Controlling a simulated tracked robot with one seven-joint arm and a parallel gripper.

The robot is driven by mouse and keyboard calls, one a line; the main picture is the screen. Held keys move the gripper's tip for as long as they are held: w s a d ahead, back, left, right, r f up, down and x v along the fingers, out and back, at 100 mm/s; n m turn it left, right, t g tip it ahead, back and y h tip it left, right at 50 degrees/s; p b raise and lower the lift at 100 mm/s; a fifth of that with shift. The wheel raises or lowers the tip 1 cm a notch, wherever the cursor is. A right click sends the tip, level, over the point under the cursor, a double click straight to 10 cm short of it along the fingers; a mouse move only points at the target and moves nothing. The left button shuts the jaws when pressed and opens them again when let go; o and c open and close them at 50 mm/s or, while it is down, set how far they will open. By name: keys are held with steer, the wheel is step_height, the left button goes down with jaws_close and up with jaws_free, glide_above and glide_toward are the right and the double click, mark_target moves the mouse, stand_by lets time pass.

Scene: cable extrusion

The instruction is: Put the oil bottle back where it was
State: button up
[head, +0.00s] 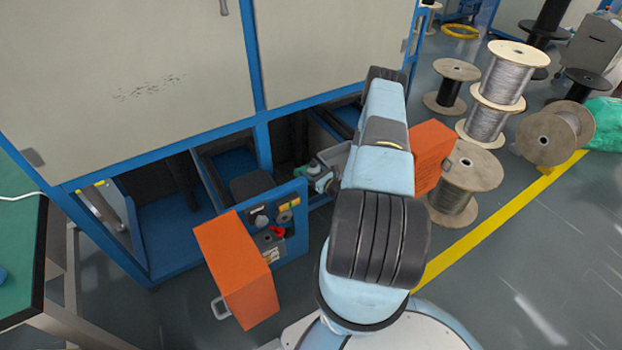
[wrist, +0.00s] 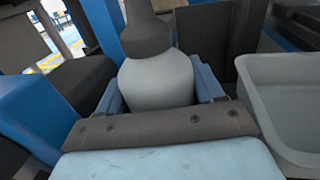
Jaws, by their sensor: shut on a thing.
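The oil bottle (wrist: 155,80) has a rounded whitish body and a dark grey top. In the wrist view it stands about upright between the two light blue fingers of my gripper (wrist: 160,92), which is shut on it. In the head view my gripper (head: 318,174) is low, beside the open lower bay of the blue-framed machine. My own arm covers part of that area, and I cannot make out the bottle clearly there. What lies under the bottle is hidden.
A grey tray (wrist: 290,105) is close on the right in the wrist view. Blue frame parts stand around my gripper. In the head view an orange box (head: 237,268) and a control panel (head: 272,228) are left of my arm. Wire spools (head: 468,180) stand at right.

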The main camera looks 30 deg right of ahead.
steer(key=shift+f, duration=1.9)
steer(key=shift+f, duration=0.1)
steer(key=o, duration=1.1)
steer(key=shift+o, duration=0.2)
